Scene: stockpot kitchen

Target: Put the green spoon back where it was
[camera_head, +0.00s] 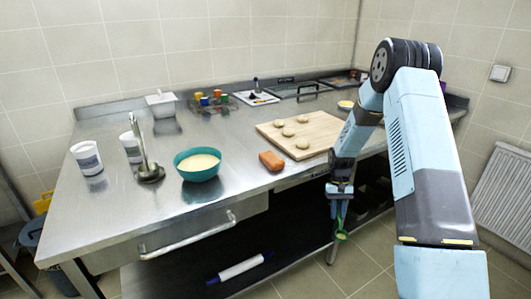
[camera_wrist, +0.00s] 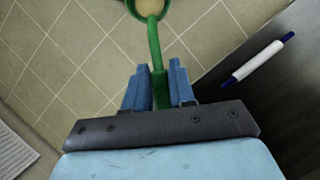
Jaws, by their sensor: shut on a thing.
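The green spoon (camera_wrist: 155,45) is held in my gripper (camera_wrist: 157,72), with its handle between the two blue fingers. Its round end points away from the fingers and shows a beige inside. I cannot tell if that is food or the floor behind. In the head view, my gripper (camera_head: 339,212) hangs in front of the counter's front edge, below the counter top. The spoon (camera_head: 341,236) points down toward the floor there. A teal bowl (camera_head: 183,171) of pale yellow mixture stands on the steel counter (camera_head: 240,138), left of my gripper.
A ladle stand (camera_head: 149,172) and white tubs (camera_head: 87,158) stand at left. A rolling pin (camera_head: 240,267) lies on the lower shelf.

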